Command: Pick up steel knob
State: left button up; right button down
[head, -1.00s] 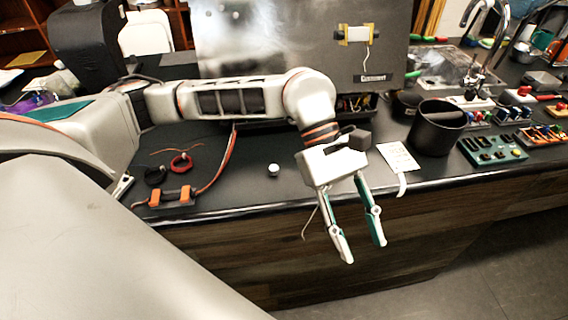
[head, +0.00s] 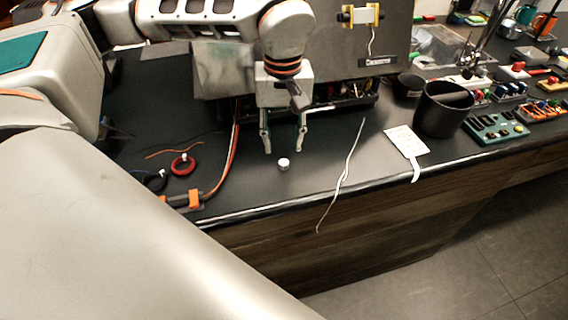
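The steel knob (head: 283,164) is a small, light, round piece standing on the dark bench top near its front edge, left of the middle of the head view. My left gripper (head: 283,150) points down just behind and above the knob. Its two fingers are spread apart with nothing between them that I can make out. Whether the fingertips touch the bench I cannot tell. My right gripper is not in view.
A thin pale wire (head: 345,170) hangs over the bench edge right of the knob. A paper tag (head: 405,141) and a black bin (head: 443,110) stand farther right. Red wire coil (head: 183,165) and cables lie left. A grey metal panel (head: 335,60) rises behind.

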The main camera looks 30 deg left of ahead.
aim_at(284, 161)
pick_arm(q)
jog(key=f, duration=0.5)
jog(key=shift+s+d+f, duration=0.15)
jog(key=shift+s+d, duration=0.1)
grip_shut()
